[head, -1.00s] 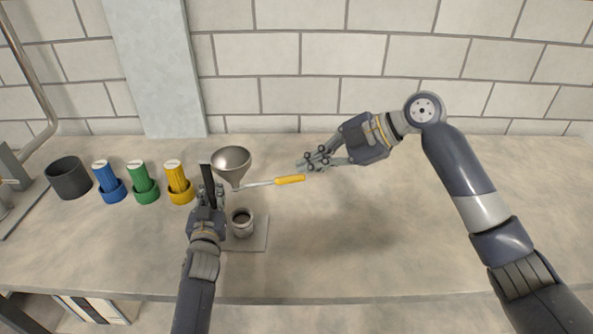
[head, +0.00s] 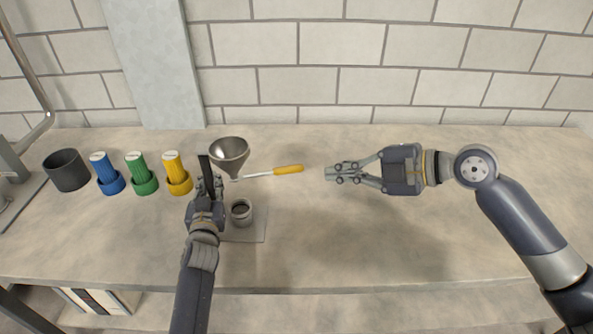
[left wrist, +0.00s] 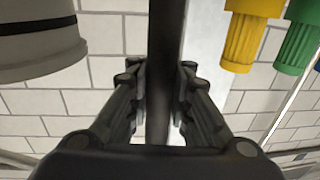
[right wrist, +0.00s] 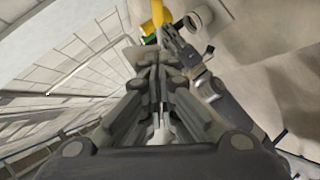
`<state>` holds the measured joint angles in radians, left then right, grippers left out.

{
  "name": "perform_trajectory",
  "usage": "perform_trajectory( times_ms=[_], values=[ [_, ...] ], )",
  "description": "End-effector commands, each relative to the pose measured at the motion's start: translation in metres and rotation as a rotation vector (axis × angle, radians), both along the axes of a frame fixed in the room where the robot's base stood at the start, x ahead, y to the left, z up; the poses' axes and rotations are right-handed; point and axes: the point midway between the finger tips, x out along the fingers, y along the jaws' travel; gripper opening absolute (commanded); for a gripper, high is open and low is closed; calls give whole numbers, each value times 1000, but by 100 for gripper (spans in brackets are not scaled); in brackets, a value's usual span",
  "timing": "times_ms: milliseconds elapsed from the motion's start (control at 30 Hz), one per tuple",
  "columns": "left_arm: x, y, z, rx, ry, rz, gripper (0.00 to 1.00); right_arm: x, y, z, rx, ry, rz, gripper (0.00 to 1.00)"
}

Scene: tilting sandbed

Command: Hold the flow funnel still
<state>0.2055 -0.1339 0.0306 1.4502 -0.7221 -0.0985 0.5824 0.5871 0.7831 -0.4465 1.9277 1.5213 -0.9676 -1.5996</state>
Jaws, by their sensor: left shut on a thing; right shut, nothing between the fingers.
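The grey metal flow funnel (head: 229,153) is upright in the head view, its spout above a small metal cup (head: 241,211). My left gripper (head: 208,186) is shut on a dark upright bar (head: 204,166) just left of the funnel. The bar also passes between the fingers in the left wrist view (left wrist: 165,70). How the bar joins the funnel cannot be seen. A tool with a yellow handle (head: 288,169) and pale shaft points left to just below the funnel. My right gripper (head: 330,174) is shut and empty, right of the handle and apart from it.
Blue (head: 107,175), green (head: 141,174) and yellow (head: 176,174) ribbed cylinders stand in matching bases left of the funnel. A dark grey pot (head: 67,171) stands further left. The cup stands on a flat plate (head: 250,236). The counter's right part (head: 400,245) is clear.

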Motion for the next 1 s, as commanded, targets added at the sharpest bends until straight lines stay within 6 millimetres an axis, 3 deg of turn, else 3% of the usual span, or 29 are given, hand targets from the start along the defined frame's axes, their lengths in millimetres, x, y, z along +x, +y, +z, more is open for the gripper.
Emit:
perform_trajectory(
  times_ms=[233, 633, 1000],
  values=[
    [0, 0, -2, 0, 3, 0, 0, 6, 17, -9, 6, -21, 0, 0],
    [0, 0, -1, 0, 3, 0, 0, 44, 85, -42, 6, -18, 0, 0],
    [0, 0, -1, 0, 3, 0, 0, 73, 87, -62, 3, -19, -2, 0]
  ],
)
